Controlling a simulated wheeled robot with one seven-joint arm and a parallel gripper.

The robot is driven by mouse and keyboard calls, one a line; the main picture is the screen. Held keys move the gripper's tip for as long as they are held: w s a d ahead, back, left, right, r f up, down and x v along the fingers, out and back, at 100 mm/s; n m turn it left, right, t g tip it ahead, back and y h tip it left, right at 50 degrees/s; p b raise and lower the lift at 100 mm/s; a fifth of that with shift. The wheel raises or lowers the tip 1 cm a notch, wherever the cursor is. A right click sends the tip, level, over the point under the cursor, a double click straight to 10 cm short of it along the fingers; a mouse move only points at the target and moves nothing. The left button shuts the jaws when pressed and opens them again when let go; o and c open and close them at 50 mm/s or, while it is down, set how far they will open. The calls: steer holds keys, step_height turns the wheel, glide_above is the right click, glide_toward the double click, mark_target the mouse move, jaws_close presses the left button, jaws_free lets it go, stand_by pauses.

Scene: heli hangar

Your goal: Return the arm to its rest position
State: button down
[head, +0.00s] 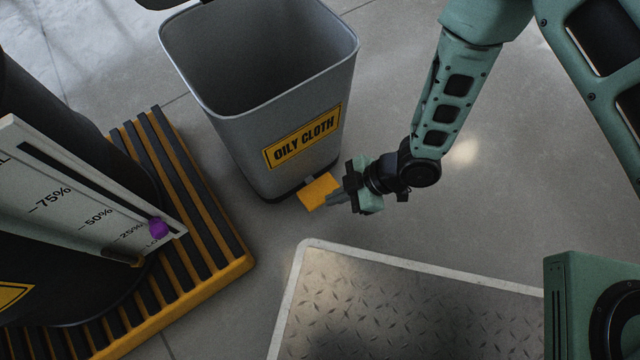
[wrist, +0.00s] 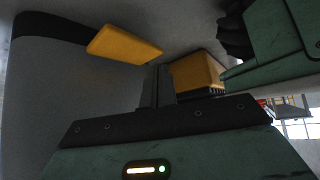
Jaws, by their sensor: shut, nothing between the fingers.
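My gripper (head: 337,199) is low over the floor at the front foot of the grey bin. Its fingers are shut and empty in the wrist view (wrist: 158,86). In the head view the fingertips are right beside the bin's yellow pedal (head: 317,191); I cannot tell whether they touch it. My arm reaches down from the upper right. The grey bin (head: 235,135) is upright, with a yellow "OILY CLOTH" label (head: 302,136) and an open top; no cloth shows in the visible part of its inside.
A black drum (head: 60,130) with a level gauge (head: 75,200) and a purple marker (head: 158,228) stands on a yellow-and-black slatted pallet (head: 240,265) at left. A pale-edged tread plate (head: 400,300) lies at the front. Grey floor right of the bin is clear.

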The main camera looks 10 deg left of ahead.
stand_by(0.6)
steer(key=w+d+r+m+t+h+p, duration=0.1)
steer(key=w+d+r+m+h+p, duration=0.15)
steer(key=r, duration=0.75)
steer(key=w+d+r+m+t+h+p, duration=0.1)
steer(key=w+d+r+m+t+p, duration=0.2)
steer(key=r, duration=0.7)
steer(key=w+d+r+m+h+p, duration=0.1)
steer(key=w+r+m+p, duration=0.2)
steer(key=r, duration=0.6)
steer(key=s+d+r+m+h+p, duration=0.1)
steer(key=s+d+r+m+p, duration=0.2)
steer(key=r, duration=0.5)
steer(key=s+d+r+m+g+h+p, duration=0.1)
steer(key=s+d+r+p, duration=0.3)
steer(key=r, duration=0.4)
steer(key=s+d+r+m+h+p, duration=0.1)
steer(key=s+d+r+m+p, duration=0.15)
steer(key=s+d+r, duration=0.4)
step_height(320, 180, up, 38)
steer(key=w+a+p, duration=0.1)
steer(key=a+p, duration=0.1)
steer(key=p, duration=3.4)
steer(key=shift+w+a+n, duration=0.3)
steer(key=shift+w+a, duration=0.05)
